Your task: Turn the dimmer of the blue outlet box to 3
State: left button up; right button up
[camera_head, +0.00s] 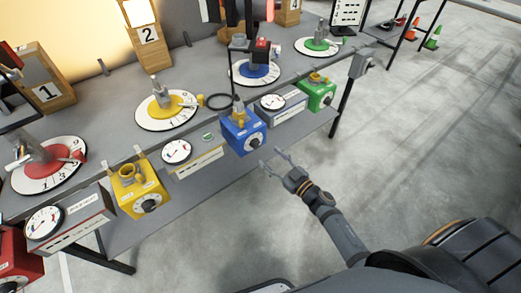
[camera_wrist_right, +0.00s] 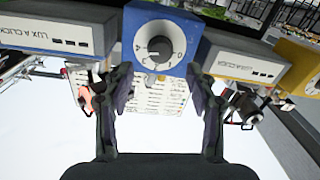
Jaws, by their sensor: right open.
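The blue outlet box (camera_head: 237,133) stands on the lower shelf of the bench, between a yellow-striped meter and a grey meter. Its round dimmer (camera_head: 254,142) faces the front right. In the right wrist view the box (camera_wrist_right: 182,27) is at top centre. The dimmer (camera_wrist_right: 160,43) has a white numbered dial and a dark knob; I cannot surely read its setting. My right gripper (camera_head: 272,160) is open and empty, in front of the box and apart from it. Its spread fingers (camera_wrist_right: 163,80) show below the dial in the wrist view. My left gripper is not in view.
A yellow box (camera_head: 128,196) and a green box (camera_head: 317,96) stand along the same shelf. Grey meters (camera_head: 281,104) sit between the boxes. Round turntables, such as the yellow one (camera_head: 158,124), are on the bench above. The floor (camera_head: 410,160) to the right is clear.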

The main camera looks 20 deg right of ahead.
aim_at(258, 146)
jog(key=x, duration=0.6)
jog(key=shift+w+a, duration=0.15)
jog(key=shift+w, duration=0.05)
jog(key=c, duration=1.2)
